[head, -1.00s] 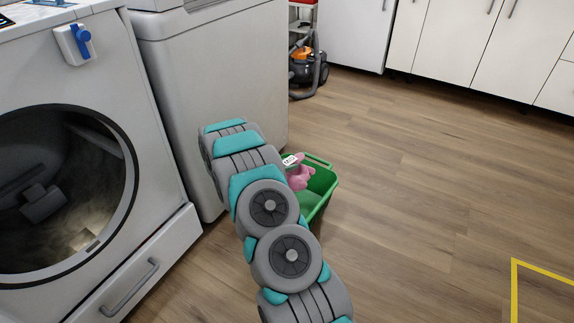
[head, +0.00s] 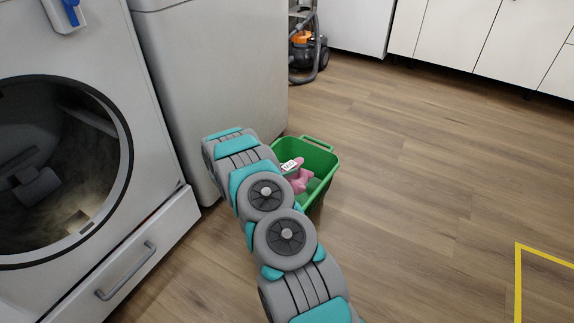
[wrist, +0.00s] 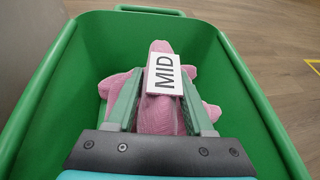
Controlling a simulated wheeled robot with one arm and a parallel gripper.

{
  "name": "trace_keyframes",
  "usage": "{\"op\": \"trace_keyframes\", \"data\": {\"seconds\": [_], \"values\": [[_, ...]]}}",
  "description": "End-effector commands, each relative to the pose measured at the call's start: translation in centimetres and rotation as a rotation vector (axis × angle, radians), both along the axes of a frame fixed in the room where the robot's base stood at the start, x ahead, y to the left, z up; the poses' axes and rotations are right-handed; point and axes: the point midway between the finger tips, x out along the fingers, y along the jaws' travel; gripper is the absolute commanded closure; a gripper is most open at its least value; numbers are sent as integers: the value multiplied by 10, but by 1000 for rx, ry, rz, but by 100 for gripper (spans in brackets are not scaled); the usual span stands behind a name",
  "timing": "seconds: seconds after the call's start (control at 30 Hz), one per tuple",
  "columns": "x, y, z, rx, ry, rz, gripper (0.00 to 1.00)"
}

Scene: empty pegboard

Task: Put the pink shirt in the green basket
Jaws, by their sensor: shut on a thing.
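The pink shirt (wrist: 160,119) is a bunched knit item with a white tag reading "MID" in the wrist view. My gripper (wrist: 162,95) is shut on it, with one finger on each side. The green basket (wrist: 236,78) surrounds the shirt and fingers in the wrist view, and its inner walls show around them. In the head view the green basket (head: 321,157) stands on the floor, and the pink shirt (head: 299,182) shows within its outline. My arm hides the basket's left part and most of my gripper there. I cannot tell whether the shirt touches the basket's bottom.
A front-loading washer (head: 160,230) with an open round drum stands at the left. An orange and black vacuum (head: 306,52) and white cabinets (head: 460,35) are at the back. The wooden floor at the right is clear, with yellow tape (head: 545,250).

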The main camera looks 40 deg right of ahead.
Motion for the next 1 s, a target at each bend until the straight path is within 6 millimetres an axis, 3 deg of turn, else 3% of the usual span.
{"op": "trace_keyframes", "data": {"seconds": [0.1,0.43,0.47,0.73,1.0], "values": [[0,0,-10,-1,-2,-1,100],[1,0,-11,0,-3,0,100],[1,0,-11,0,-3,0,44],[1,0,-12,0,-3,0,14],[1,1,-12,1,-3,0,13]]}}
